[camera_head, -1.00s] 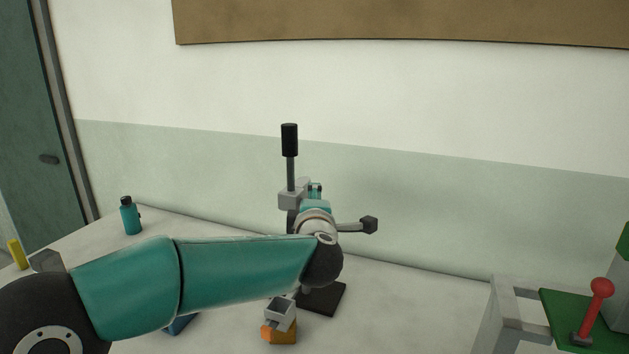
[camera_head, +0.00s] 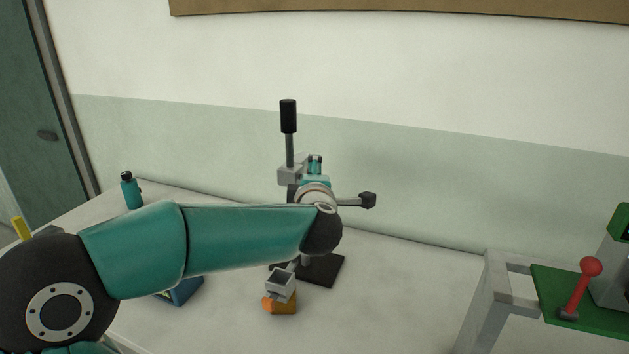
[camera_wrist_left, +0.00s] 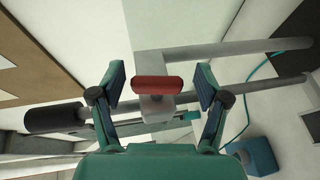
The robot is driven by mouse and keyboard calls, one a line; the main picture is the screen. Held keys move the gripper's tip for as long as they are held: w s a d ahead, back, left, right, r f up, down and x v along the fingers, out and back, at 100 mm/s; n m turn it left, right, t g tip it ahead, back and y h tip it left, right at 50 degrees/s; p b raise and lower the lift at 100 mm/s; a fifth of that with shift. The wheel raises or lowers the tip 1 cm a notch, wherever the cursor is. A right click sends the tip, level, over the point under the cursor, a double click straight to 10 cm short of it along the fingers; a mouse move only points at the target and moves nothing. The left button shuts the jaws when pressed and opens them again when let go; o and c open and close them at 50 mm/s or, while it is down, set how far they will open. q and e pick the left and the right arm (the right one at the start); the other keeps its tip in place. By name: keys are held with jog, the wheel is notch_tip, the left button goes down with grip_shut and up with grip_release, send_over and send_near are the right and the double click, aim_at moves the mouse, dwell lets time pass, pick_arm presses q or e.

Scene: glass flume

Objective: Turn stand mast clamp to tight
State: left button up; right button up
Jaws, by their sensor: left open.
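In the head view the stand (camera_head: 290,150) rises behind my left arm, with a black cylinder on top, a pale clamp block (camera_head: 289,175) and a side rod ending in a dark knob. Its dark base (camera_head: 323,270) shows below my arm. In the left wrist view a red clamp handle (camera_wrist_left: 156,85), set crosswise on a pale block (camera_wrist_left: 157,108), lies between the fingers of my left gripper (camera_wrist_left: 159,78). The gripper is open, with a gap on each side of the handle. In the head view my wrist hides much of the stand's middle. My right gripper is not in view.
A teal bottle (camera_head: 131,190) stands at the table's back left. An orange and grey item (camera_head: 281,292) sits in front of the stand base, and a blue box (camera_head: 183,291) is partly hidden below my arm. At right is a green panel with a red lever (camera_head: 590,267). The table right of the stand is clear.

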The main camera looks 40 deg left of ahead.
pick_arm(q)
jog(key=v, duration=1.2)
dwell(0.4)
